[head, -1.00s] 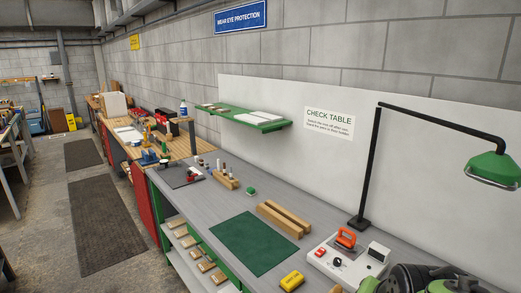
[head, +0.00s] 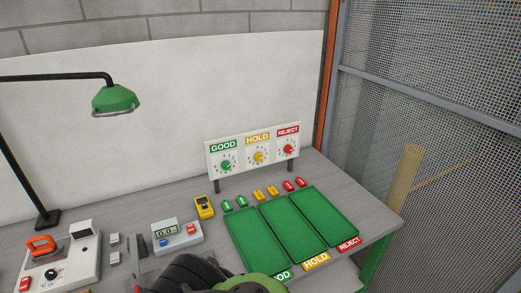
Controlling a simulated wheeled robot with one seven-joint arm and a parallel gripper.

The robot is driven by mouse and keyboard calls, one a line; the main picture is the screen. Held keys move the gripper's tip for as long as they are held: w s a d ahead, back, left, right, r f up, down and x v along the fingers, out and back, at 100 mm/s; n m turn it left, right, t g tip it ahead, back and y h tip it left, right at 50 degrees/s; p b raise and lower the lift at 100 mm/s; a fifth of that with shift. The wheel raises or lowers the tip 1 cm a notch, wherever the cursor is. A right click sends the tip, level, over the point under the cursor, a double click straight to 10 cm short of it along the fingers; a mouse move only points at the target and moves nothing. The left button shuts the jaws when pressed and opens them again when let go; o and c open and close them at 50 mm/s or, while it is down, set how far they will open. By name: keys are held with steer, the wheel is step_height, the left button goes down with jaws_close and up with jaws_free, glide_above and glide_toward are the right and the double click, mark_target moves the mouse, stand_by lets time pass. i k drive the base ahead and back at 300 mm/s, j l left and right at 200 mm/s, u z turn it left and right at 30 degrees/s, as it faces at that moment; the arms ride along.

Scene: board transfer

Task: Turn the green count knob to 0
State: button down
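The green count knob (head: 226,166) is on the white panel (head: 213,176) under the GOOD label, at the back of the table in the head view. A dial of small marks surrounds it; its exact setting is too small to read. A yellow knob (head: 258,157) under HOLD and a red knob (head: 288,149) under REJECT sit to its right. My arm shows at the bottom centre, in front of and below the panel. Part of what may be my gripper (head: 138,280) shows at the bottom edge, left of the arm; its opening is not clear.
Three green trays (head: 236,242) lie in front of the panel. Small green, yellow and red tags lie between. A yellow meter (head: 204,207) and a display box (head: 177,238) stand left. A lamp (head: 115,99) hangs at left; a mesh fence (head: 440,130) stands right.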

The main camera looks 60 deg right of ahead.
mark_target(226, 165)
steer(key=z, duration=2.15)
